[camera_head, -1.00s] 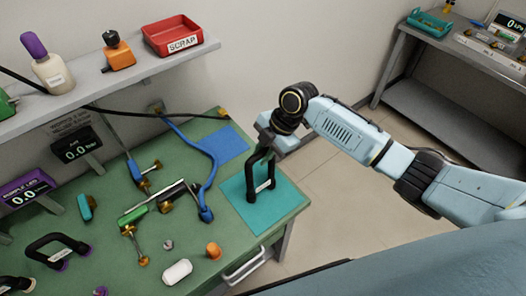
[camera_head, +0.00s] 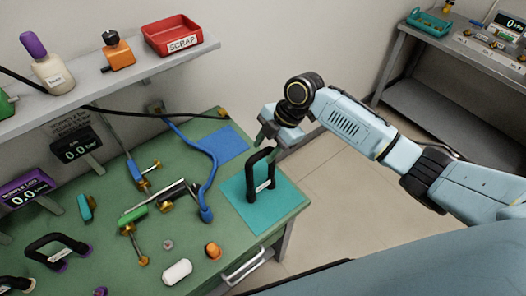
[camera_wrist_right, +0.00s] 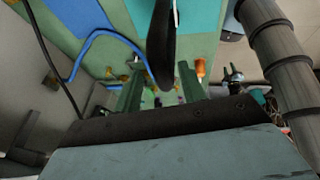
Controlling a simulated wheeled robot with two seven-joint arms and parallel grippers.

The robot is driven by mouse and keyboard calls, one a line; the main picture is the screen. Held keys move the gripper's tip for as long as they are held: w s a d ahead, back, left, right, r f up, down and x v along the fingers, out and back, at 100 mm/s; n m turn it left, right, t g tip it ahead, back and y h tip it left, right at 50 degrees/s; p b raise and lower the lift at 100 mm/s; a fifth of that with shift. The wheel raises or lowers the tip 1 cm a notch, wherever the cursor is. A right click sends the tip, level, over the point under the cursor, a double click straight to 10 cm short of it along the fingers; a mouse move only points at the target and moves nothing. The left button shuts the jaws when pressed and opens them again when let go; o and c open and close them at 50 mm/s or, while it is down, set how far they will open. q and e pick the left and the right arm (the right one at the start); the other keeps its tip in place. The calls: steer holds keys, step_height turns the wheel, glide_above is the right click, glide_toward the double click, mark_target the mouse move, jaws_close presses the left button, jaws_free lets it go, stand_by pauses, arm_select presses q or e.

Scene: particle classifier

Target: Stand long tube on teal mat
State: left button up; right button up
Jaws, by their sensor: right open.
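The long tube (camera_head: 262,180), a black bent tube with a white label, stands upright on the teal mat (camera_head: 284,198) at the right end of the green bench. My right gripper (camera_head: 268,143) is open, just above and behind the tube's top. In the right wrist view, the dark tube (camera_wrist_right: 162,50) shows beyond and between the spread fingers (camera_wrist_right: 160,88), which do not close on it. The teal mat is also partly visible there (camera_wrist_right: 232,22). My left gripper is not in view.
A second black bent tube (camera_head: 57,243) with purple ends lies at the left of the bench. A blue mat (camera_head: 222,144), a blue hose (camera_head: 208,185) and several small fittings lie nearby. A shelf (camera_head: 140,76) with a red scrap tray (camera_head: 171,34) is above.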

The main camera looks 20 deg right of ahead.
steer(key=v, duration=0.9)
steer(key=shift+r+b, duration=0.3)
steer(key=shift+d, duration=0.1)
